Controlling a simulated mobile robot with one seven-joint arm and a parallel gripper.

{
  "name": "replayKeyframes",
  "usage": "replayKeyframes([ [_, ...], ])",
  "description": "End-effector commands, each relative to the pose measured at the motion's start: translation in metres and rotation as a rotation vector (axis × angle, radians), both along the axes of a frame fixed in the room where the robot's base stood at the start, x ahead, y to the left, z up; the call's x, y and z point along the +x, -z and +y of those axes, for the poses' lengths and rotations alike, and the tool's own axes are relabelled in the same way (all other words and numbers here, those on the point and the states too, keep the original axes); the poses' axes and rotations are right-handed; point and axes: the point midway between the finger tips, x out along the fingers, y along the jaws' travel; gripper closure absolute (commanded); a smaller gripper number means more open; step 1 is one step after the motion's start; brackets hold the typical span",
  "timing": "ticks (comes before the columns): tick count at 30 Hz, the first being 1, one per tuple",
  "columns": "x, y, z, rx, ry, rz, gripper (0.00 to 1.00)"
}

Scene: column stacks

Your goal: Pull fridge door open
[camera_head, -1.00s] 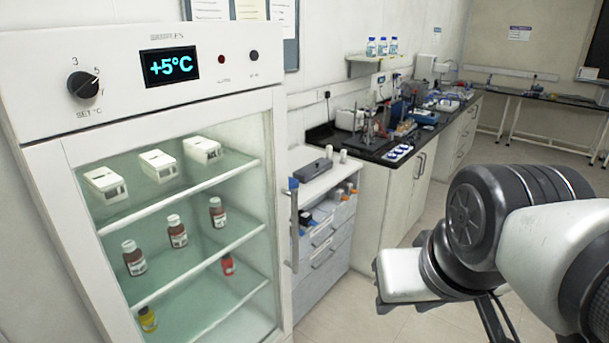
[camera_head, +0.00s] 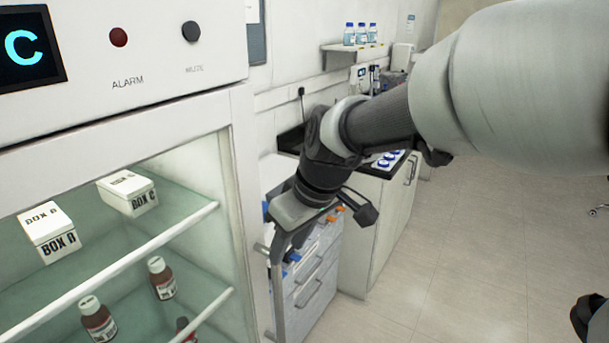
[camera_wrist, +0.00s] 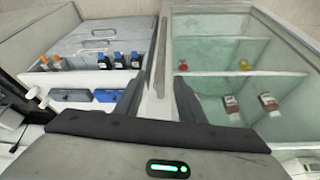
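The fridge (camera_head: 240,200) stands at the left in the head view. Its glass door looks closed, with boxes and bottles showing behind it. The door's upright grey handle (camera_head: 277,300) is at the right edge. My gripper (camera_head: 285,225) is right at the upper part of the handle in the head view, partly hiding it. In the wrist view, the two dark fingers of my gripper (camera_wrist: 157,95) stand apart, with the handle (camera_wrist: 162,55) and door edge running down towards the gap between them. Contact with the handle cannot be told.
A drawer cabinet (camera_head: 315,280) stands just right of the fridge, close to my gripper. A white lab bench (camera_head: 378,215) with a dark top is beyond it.

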Motion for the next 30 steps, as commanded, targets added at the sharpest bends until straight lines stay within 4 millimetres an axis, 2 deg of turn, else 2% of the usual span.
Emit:
replayKeyframes([
  [1,0.002,0.013,0.004,-0.002,-0.002,0.005,0.64],
  [9,0.017,0.067,0.020,-0.002,-0.001,0.004,0.64],
  [15,0.025,0.094,0.028,-0.001,0.000,0.001,0.64],
  [21,0.029,0.105,0.032,0.000,0.001,0.000,0.64],
  [29,0.029,0.106,0.032,-0.001,0.000,-0.001,0.64],
  [30,0.029,0.106,0.032,-0.001,0.000,-0.001,0.69],
])
